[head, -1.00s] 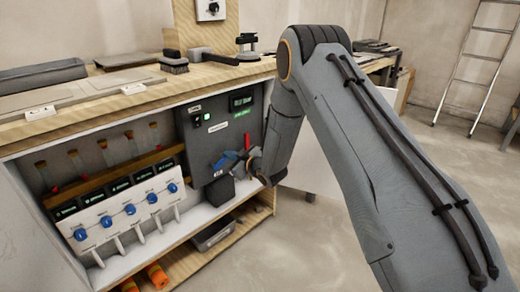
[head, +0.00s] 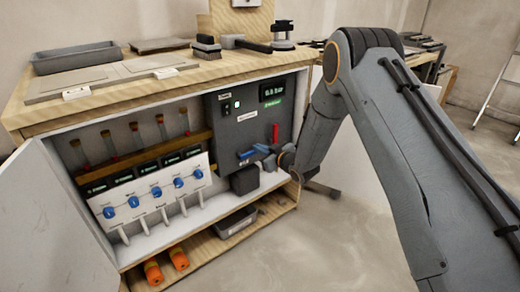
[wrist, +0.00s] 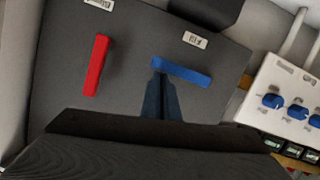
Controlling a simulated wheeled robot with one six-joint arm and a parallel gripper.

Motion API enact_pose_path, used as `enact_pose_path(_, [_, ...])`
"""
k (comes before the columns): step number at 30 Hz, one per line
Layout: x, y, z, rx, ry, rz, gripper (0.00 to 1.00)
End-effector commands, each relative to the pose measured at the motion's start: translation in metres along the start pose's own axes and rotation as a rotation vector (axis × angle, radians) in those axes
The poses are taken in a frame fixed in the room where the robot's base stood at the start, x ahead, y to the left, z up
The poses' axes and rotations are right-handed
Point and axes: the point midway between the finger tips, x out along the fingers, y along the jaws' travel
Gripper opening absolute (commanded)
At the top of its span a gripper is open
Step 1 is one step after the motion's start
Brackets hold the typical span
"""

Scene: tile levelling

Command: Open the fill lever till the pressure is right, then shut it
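The fill lever is a blue bar (wrist: 182,72) on a grey panel, beside a small label in the wrist view. It lies nearly crosswise there, slightly tilted. In the head view the blue lever (head: 247,154) shows low on the panel, partly hidden by my gripper. My gripper (wrist: 158,72) has its two fingers close together, with the tips at one end of the blue lever. They look shut, and no grip around the lever shows. In the head view my gripper (head: 272,162) is at the panel's lower right. The pressure display (head: 272,92) reads in bar; its digits are hard to read.
A red lever (wrist: 97,65) stands apart from the blue one. A row of blue knobs (head: 157,191) is left of the panel (head: 225,135). A black box (head: 244,180) sits below the panel. The bench top (head: 110,105) overhangs the cabinet. Floor in front is clear.

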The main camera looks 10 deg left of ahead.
Motion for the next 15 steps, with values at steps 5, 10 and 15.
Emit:
enact_pose_path(5, [-0.001, 0.000, 0.004, 0.002, -0.007, 0.001, 0.00])
enact_pose_path(10, [-0.002, 0.000, 0.002, 0.002, -0.008, 0.001, 0.00])
enact_pose_path(15, [-0.006, 0.004, -0.017, 0.001, -0.004, 0.002, 0.00])
